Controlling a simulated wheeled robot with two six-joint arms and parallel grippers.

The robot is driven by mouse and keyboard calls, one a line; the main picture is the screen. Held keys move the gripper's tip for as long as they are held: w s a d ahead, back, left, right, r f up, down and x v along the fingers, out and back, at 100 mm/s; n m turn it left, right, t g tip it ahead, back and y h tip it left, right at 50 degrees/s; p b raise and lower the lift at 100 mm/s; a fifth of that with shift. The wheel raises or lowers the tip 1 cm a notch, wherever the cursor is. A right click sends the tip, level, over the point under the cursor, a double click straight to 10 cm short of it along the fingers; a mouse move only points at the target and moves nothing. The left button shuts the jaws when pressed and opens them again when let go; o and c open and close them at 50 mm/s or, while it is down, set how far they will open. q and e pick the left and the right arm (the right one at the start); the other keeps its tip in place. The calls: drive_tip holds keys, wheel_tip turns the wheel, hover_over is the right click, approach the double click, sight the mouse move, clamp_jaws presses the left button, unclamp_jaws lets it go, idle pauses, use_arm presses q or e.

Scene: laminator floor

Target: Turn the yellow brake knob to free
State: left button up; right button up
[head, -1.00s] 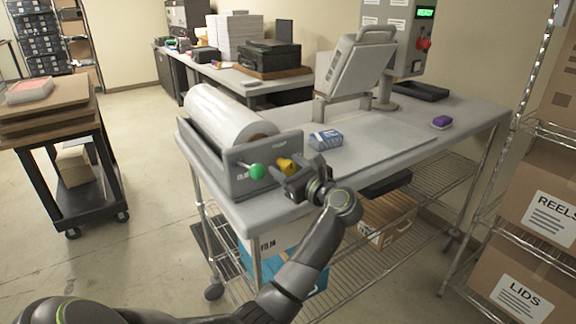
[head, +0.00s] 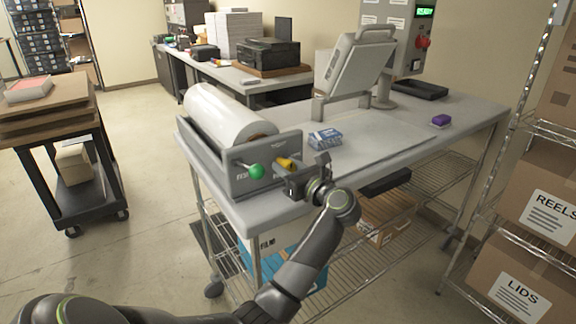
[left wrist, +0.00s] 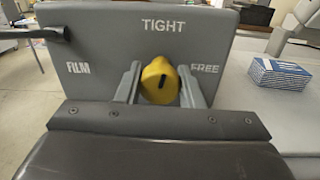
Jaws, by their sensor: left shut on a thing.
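The yellow brake knob (head: 285,162) is on the grey front plate of the film roll holder, right of the green-ended lever. In the left wrist view the knob (left wrist: 160,82) sits between the two fingers of my left gripper (left wrist: 161,92), which is shut on it. A short black mark shows on the knob's face. The word TIGHT (left wrist: 168,25) is above the knob and FREE (left wrist: 204,66) is to its right. In the head view my left gripper (head: 289,170) partly hides the knob. My right gripper is not in view.
The green-ended lever (head: 257,171) stands close left of the knob. A white film roll (head: 228,115) lies behind the plate. A blue and white box (head: 325,138) is on the table to the right, with a laminator (head: 355,70) behind. A cart (head: 65,170) stands at left.

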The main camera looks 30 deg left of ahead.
use_arm(q)
drive_tip(key=m+p, duration=0.1)
drive_tip(key=m, duration=0.1)
drive_tip(key=m+p, duration=0.1)
drive_tip(key=m, duration=0.1)
drive_tip(key=shift+r+m, duration=0.2)
drive_tip(key=shift+m, duration=0.2)
drive_tip(key=m+p, duration=0.3)
drive_tip(key=shift+m, duration=0.4)
drive_tip(key=m+p, duration=0.3)
drive_tip(key=m, duration=0.1)
drive_tip(key=shift+t+p, duration=0.3)
drive_tip(key=shift+p, duration=0.1)
drive_tip(key=shift+f+m+p, duration=0.1)
drive_tip(key=shift+m+p, duration=1.15)
drive_tip(key=shift+m, duration=0.65)
drive_tip(key=o, duration=1)
drive_tip(key=shift+f, duration=0.1)
drive_tip(key=shift+c, duration=0.2)
drive_tip(key=shift+o, duration=0.2)
drive_tip(key=shift+d, duration=0.1)
